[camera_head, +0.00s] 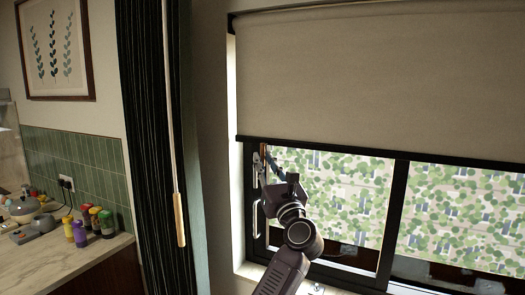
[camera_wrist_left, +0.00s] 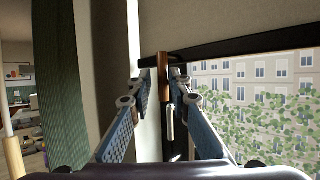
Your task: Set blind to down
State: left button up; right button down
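A beige roller blind (camera_head: 375,80) covers the upper part of the window, and its black bottom bar (camera_head: 380,150) sits above bare glass. The bar also shows in the left wrist view (camera_wrist_left: 235,45). A small brown pull handle (camera_wrist_left: 164,75) hangs by the bar at the window's left side; the head view shows a sliver of it (camera_head: 263,150). My left gripper (camera_head: 262,160) is at the bar's left end. In the wrist view its fingers (camera_wrist_left: 160,78) are apart, with the handle between them and a gap visible on the left. My right gripper is not in view.
A dark curtain (camera_head: 150,140) hangs left of the window, with a wooden-handled wand (camera_head: 180,218) beside it. A counter (camera_head: 65,255) with several colored bottles (camera_head: 81,233) stands at the left. Black window frame bars (camera_head: 393,220) lie close behind my left arm.

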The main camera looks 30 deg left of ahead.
aim_at(263, 158)
pick_arm(q)
jog(key=shift+p+x, duration=0.3)
jog(key=shift+x, duration=0.95)
jog(key=shift+w+a+f, duration=0.1)
jog(key=shift+w, duration=0.25)
jog(key=c, duration=0.4)
jog(key=shift+f, duration=0.1)
grip_shut()
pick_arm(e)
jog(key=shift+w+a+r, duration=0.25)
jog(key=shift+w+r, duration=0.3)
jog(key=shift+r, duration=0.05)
